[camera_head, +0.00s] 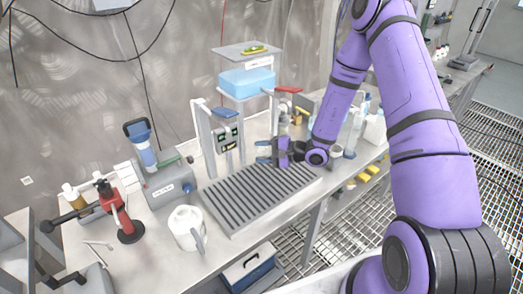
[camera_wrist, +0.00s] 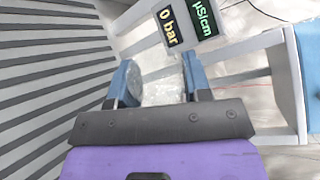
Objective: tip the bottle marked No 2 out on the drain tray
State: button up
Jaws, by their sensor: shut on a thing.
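The drain tray (camera_head: 245,200), grey and ribbed, lies on the bench; its slats also fill the left of the wrist view (camera_wrist: 50,80). My gripper (camera_head: 266,152) is over the tray's far right part, with blue fingers. In the wrist view my gripper (camera_wrist: 162,80) is shut on a clear, pale bottle (camera_wrist: 160,92), only partly visible between the fingers. Its mark cannot be read, and its tilt and contents cannot be told. In the head view the bottle is too small and hidden to make out.
A stand with two displays (camera_head: 225,138) rises behind the tray, close to my gripper. A blue tank (camera_head: 247,83) stands behind. A white jug (camera_head: 187,228) and a grey pump (camera_head: 168,184) are left of the tray. Several bottles (camera_head: 357,118) stand at right.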

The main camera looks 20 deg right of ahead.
jog(key=shift+r+m, duration=0.2)
jog(key=shift+m, duration=0.1)
jog(key=shift+w+r+m+g, duration=0.1)
jog(key=shift+r+m+g, duration=0.2)
jog(key=shift+m, duration=0.1)
jog(key=m+g, duration=0.1)
jog(key=r+m+g, duration=0.1)
jog(key=m, duration=0.1)
jog(key=shift+r+m+h, duration=0.25)
jog(key=shift+m+h, duration=0.05)
jog(key=m+g, duration=0.1)
jog(key=m, duration=0.1)
jog(key=m+g, duration=0.2)
jog(key=shift+s+f, duration=0.15)
jog(key=shift+s, duration=0.15)
dwell(0.5)
